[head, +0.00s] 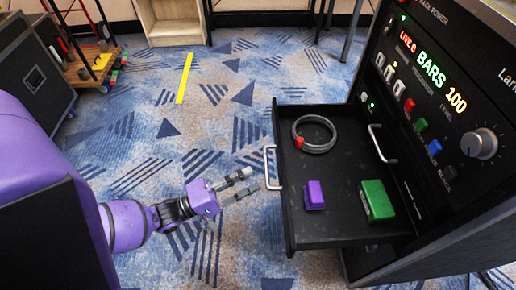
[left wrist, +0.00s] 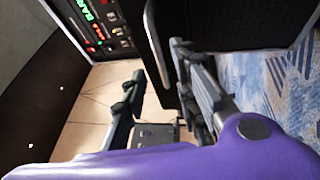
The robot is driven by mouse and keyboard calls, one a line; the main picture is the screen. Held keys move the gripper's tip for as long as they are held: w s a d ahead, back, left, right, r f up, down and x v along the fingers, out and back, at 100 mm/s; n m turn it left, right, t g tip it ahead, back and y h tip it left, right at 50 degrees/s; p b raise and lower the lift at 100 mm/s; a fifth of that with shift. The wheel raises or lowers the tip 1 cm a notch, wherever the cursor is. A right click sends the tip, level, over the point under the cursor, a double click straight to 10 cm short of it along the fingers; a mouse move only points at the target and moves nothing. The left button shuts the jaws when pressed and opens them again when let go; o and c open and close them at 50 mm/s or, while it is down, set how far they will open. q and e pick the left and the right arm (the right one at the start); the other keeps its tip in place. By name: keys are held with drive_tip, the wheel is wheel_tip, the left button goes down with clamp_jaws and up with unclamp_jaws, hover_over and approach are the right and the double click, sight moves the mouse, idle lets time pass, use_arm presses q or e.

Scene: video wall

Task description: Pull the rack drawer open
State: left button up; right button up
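The rack drawer (head: 330,235) stands pulled out from the black rack (head: 440,130), its tray open to view. Its silver front handle (head: 271,167) is on the left side of the drawer in the head view. My left gripper (head: 253,179) is just left of the handle, with its fingers pointing toward it and a small gap between. The fingers are apart and empty. My right gripper is not in view.
In the drawer lie a coiled black cable (head: 331,146), a purple block (head: 314,195) and a green block (head: 377,200). A second silver handle (head: 381,143) is on the rack face. A black case (head: 30,80) and loaded trolley (head: 92,65) stand far left. Carpet (head: 215,125) is clear between.

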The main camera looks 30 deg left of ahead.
use_arm(q)
drive_tip(key=v, duration=0.6)
drive_tip(key=shift+s, duration=0.25)
drive_tip(key=shift+a, duration=0.1)
